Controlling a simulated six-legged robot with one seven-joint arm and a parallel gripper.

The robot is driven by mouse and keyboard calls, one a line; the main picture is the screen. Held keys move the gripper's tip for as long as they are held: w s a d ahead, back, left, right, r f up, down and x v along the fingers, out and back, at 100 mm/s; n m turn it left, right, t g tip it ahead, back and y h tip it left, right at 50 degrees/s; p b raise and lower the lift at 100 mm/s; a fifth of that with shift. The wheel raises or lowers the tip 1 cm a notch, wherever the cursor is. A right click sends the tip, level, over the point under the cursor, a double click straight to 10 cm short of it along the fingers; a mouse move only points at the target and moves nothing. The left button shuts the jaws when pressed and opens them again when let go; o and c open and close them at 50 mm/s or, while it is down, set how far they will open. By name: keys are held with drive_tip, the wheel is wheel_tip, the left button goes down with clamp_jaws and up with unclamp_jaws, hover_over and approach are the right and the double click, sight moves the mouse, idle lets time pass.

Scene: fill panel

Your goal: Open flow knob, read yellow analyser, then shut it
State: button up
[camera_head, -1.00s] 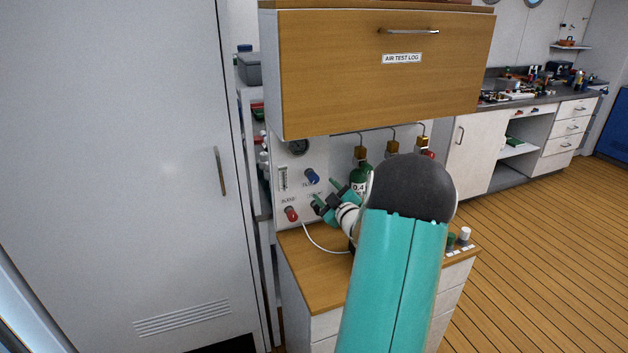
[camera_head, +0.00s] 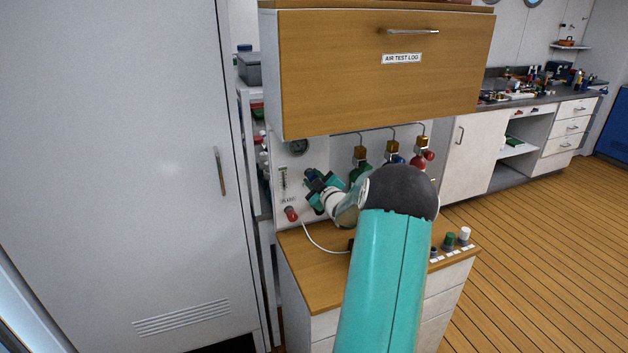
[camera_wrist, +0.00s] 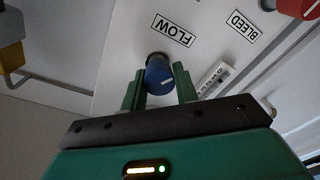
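The blue flow knob (camera_wrist: 159,76) sticks out of the white panel (camera_wrist: 125,40) beside the FLOW label (camera_wrist: 174,28) in the wrist view. My gripper (camera_wrist: 159,82) is open around it, with one green finger on either side. Whether the fingers touch the knob is hard to tell. In the head view my gripper (camera_head: 316,185) is at the panel and hides the knob. I cannot make out a yellow analyser in either view.
A red knob (camera_head: 291,213) sits below left of my gripper. A flow tube gauge (camera_head: 283,179) and a round dial (camera_head: 298,146) are on the panel. The wooden cabinet (camera_head: 350,90) overhangs it. Gas cylinders with brass valves (camera_head: 392,147) stand right. A white hose crosses the counter (camera_head: 310,275).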

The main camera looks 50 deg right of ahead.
drive_tip(key=shift+c, duration=1)
